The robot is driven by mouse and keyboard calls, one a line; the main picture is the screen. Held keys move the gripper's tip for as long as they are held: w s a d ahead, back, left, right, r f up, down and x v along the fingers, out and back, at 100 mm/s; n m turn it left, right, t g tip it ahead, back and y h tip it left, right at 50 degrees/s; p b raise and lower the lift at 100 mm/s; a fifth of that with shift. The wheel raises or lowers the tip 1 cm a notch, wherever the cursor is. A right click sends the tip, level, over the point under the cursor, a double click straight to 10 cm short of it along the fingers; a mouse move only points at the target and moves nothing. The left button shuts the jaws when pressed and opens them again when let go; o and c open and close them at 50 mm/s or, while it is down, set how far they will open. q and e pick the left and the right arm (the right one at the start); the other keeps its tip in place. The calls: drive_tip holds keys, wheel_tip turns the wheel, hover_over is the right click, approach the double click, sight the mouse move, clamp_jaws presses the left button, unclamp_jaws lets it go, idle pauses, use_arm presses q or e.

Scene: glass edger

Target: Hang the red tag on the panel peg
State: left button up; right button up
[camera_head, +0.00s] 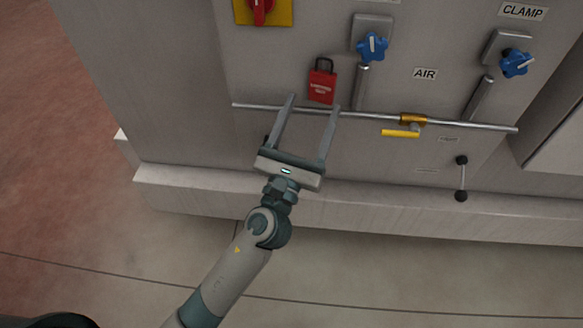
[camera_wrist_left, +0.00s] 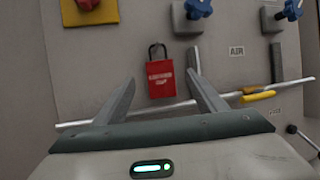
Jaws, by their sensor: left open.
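The red tag (camera_head: 322,86), with a dark loop at its top, is against the grey machine panel, just above a thin horizontal pipe. It also shows in the left wrist view (camera_wrist_left: 161,78), upright and ahead between the fingers. My left gripper (camera_head: 315,103) is open and empty, its fingertips just below the tag and apart from it in the picture. In the left wrist view my gripper (camera_wrist_left: 160,85) has one finger on each side of the tag's lower part. I cannot make out a peg; the loop's top may cover it. My right gripper is not in view.
The horizontal pipe (camera_head: 375,115) crosses the panel near my fingers, with a yellow-handled valve (camera_head: 401,133). Blue knobs (camera_head: 372,47) (camera_head: 515,63) stand out to the right. A red switch on a yellow plate (camera_head: 279,12) is above left. A pale ledge (camera_head: 400,216) runs below.

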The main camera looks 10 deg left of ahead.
use_arm(q)
drive_tip(key=b+v, duration=0.4)
drive_tip(key=v, duration=0.8)
drive_tip(key=shift+d, duration=0.1)
